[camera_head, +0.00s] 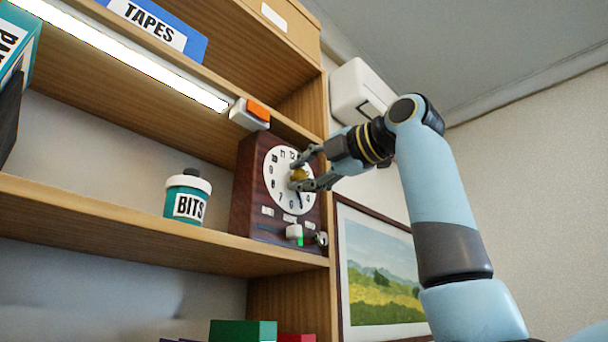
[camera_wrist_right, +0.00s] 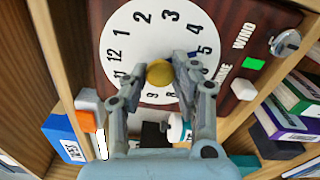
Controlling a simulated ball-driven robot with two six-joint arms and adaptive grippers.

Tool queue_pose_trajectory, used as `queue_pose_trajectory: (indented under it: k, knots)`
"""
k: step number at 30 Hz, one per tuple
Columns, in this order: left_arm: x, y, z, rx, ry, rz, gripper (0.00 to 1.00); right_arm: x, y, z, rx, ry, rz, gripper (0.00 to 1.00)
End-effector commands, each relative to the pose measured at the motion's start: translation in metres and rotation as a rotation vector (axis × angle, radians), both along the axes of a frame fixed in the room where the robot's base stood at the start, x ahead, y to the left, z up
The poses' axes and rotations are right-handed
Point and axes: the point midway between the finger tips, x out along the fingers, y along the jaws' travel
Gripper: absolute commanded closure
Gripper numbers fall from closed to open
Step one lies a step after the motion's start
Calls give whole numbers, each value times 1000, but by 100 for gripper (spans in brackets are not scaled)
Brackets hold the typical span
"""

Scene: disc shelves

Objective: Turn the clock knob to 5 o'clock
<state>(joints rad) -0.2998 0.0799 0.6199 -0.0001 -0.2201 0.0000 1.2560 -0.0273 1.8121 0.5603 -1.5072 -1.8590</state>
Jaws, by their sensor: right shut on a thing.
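The clock (camera_head: 247,190) is a dark reddish wooden box with a round white dial, standing at the right end of the middle shelf. Its round brass knob (camera_head: 298,175) sits at the dial's middle and also shows in the right wrist view (camera_wrist_right: 159,73). My right gripper (camera_head: 301,173) is shut on the knob, one finger on each side. A dark hand (camera_head: 299,198) shows low on the dial, near the 5 and 6; its exact reading is hard to tell behind my fingers. My left gripper is not in view.
Below the dial are a white switch (camera_head: 294,231) with a green patch and a small metal knob (camera_head: 321,239). A BITS jar (camera_head: 184,197) stands left of the clock. An orange-and-white box (camera_head: 250,113) is above it. A framed picture (camera_head: 379,265) hangs at right.

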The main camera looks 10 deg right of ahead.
Motion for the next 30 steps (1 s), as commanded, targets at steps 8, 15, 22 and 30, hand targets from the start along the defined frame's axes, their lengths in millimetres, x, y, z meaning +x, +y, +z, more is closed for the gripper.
queue_pose_trajectory:
  k: [8, 15, 22, 30]
  knots:
    - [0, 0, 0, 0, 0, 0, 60, 1, 0, -3, -4, 6, 1, 100]
    - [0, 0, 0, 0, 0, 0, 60, 1, 0, -2, -3, 6, 1, 53]
    - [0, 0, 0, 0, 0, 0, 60, 0, 0, -1, -2, 3, 1, 50]
    - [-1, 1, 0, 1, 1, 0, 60, -19, -14, -1, -2, -1, -3, 50]
